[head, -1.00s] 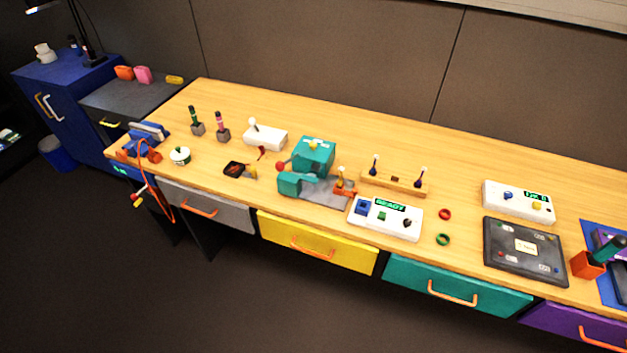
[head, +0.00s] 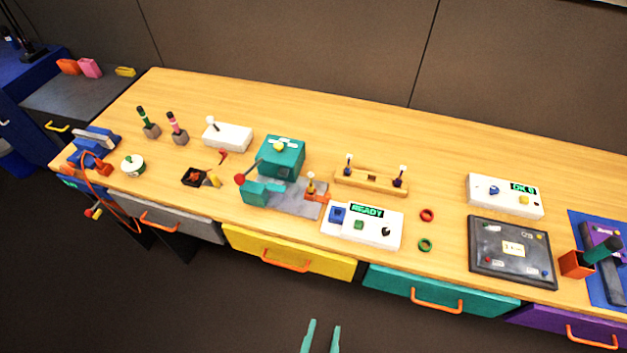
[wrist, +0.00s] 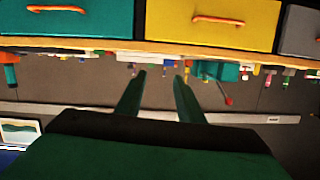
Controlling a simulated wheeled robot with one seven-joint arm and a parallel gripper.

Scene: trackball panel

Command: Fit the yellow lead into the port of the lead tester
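A white box with a lit READY display (head: 362,228) stands at the bench's front edge, with a blue block, a green square and a black round part on top; it may be the lead tester. An orange cable (head: 118,214) hangs in a loop off the bench's left end. Small yellow, red and pale parts (head: 93,212) show beside it, too small to tell whether one is the yellow lead. My gripper (head: 324,325) is open and empty in front of the drawers, well apart from the bench things. Its two fingers also show apart in the wrist view (wrist: 160,78).
The bench top (head: 330,115) is clear along its back. A teal press-like machine (head: 280,160) and a wooden stand (head: 370,182) stand behind the READY box. Another white box (head: 505,197) and a dark panel (head: 512,252) lie to the right. Drawer handles (head: 286,262) stick out in front.

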